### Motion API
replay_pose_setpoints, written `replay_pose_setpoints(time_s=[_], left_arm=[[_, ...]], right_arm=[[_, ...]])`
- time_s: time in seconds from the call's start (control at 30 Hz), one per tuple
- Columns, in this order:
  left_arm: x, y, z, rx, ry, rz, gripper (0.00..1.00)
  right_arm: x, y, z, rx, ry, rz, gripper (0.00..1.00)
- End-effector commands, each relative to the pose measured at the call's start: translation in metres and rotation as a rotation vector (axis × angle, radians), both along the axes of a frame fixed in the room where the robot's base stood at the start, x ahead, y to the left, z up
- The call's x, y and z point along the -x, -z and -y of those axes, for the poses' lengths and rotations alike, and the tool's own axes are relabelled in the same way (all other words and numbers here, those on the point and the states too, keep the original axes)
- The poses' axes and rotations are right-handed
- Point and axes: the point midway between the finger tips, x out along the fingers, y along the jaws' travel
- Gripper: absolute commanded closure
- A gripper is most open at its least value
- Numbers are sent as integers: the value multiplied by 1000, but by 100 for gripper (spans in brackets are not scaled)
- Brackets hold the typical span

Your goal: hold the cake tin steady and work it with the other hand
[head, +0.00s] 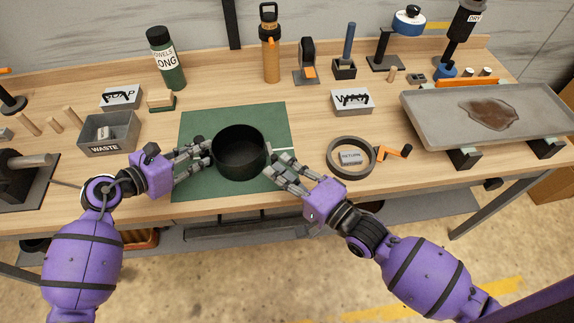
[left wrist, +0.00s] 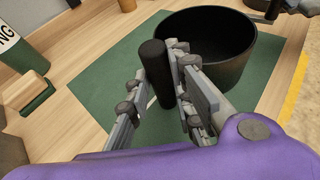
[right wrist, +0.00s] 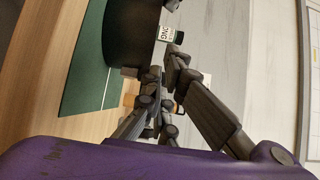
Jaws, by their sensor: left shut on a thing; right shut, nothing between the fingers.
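The cake tin (head: 240,135) is a round, dark, open-topped pan over the green mat (head: 270,115); it also shows in the left wrist view (left wrist: 225,65). My left gripper (head: 206,152) is at the tin's left side. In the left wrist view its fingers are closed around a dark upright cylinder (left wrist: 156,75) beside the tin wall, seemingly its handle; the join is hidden. My right gripper (head: 273,169) is shut and empty at the tin's right front side. In the right wrist view its fingertips are close to the dark wall (right wrist: 128,35); I cannot tell whether they touch.
A grey waste bin (head: 108,148) stands left of the mat. A round ring holder (head: 335,165) with a return label and an orange crank (head: 392,152) are to the right. A large stained tray (head: 430,120) rests on supports farther right. Bottles and tools line the back.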

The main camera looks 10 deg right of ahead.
Motion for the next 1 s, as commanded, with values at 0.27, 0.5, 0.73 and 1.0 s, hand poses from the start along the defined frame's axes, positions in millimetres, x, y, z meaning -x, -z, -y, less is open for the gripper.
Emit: replay_pose_setpoints(time_s=[0.27, 0.5, 0.73, 1.0], left_arm=[[0, 0, 1, 1, 2, 0, 100], [0, 0, 1, 1, 2, 0, 100], [0, 0, 1, 1, 1, 0, 100], [0, 0, 0, 0, -1, 0, 100]], right_arm=[[1, 0, -6, -1, -2, 1, 100], [2, 0, -6, -1, -3, 1, 100], [2, 0, -6, 1, -3, 1, 100], [29, 1, 18, 3, -3, -2, 100]])
